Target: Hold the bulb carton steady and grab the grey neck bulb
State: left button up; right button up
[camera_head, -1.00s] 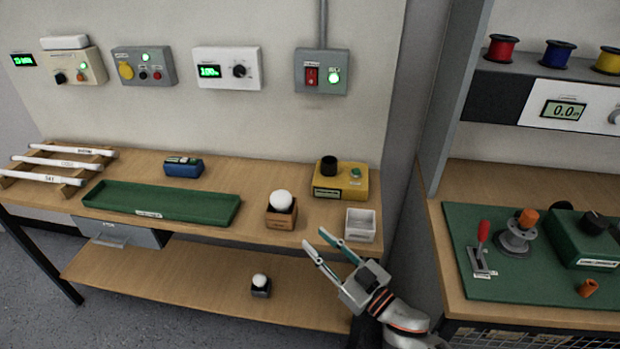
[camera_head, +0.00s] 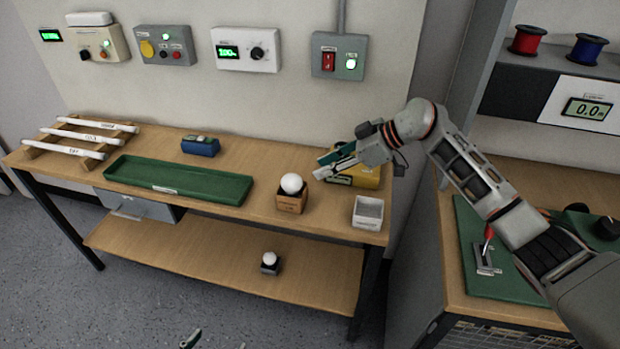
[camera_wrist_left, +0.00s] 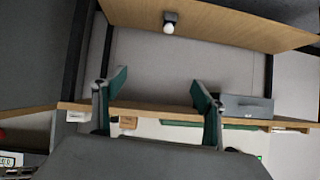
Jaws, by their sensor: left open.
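A round white bulb (camera_head: 291,183) sits upright in a brown carton (camera_head: 290,203) on the bench top; its neck is hidden. The carton shows small in the left wrist view (camera_wrist_left: 128,122). A second white bulb (camera_head: 270,258) sits in a dark holder on the lower shelf; it also shows in the left wrist view (camera_wrist_left: 168,28). My left gripper (camera_wrist_left: 158,82) is open and empty, away from the bench front; only a fingertip shows at the head view's bottom edge. My right gripper (camera_head: 322,164) looks open, right of and above the carton, in front of the yellow box, touching neither bulb.
A white bin (camera_head: 368,212) stands right of the carton, a yellow box (camera_head: 368,176) behind. A green tray (camera_head: 178,180), a blue device (camera_head: 200,146) and a rack of white tubes (camera_head: 65,150) lie leftward. The lower shelf is mostly clear.

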pick_arm(q)
jog(key=w+d+r+n+t+h, duration=0.1)
jog(key=w+d+r+n+t, duration=0.3)
jog(key=w+r+n, duration=0.65)
jog(key=w+d+r+n+t, duration=0.4)
jog(key=w+d+r+n, duration=0.1)
jog(key=w+r+n, duration=0.6)
jog(key=n+g, duration=0.6)
jog(key=n, duration=0.9)
send_near(292, 194)
jog(key=w+f, duration=0.2)
jog(key=w, duration=0.2)
jog(key=shift+w+f, duration=0.25)
jog(key=shift+f, duration=0.15)
jog(key=shift+w+d+f, duration=0.15)
jog(key=shift+d, duration=0.2)
jog(key=shift+x, duration=3.65)
jog(key=shift+f, duration=0.15)
jog(key=c, duration=1.2)
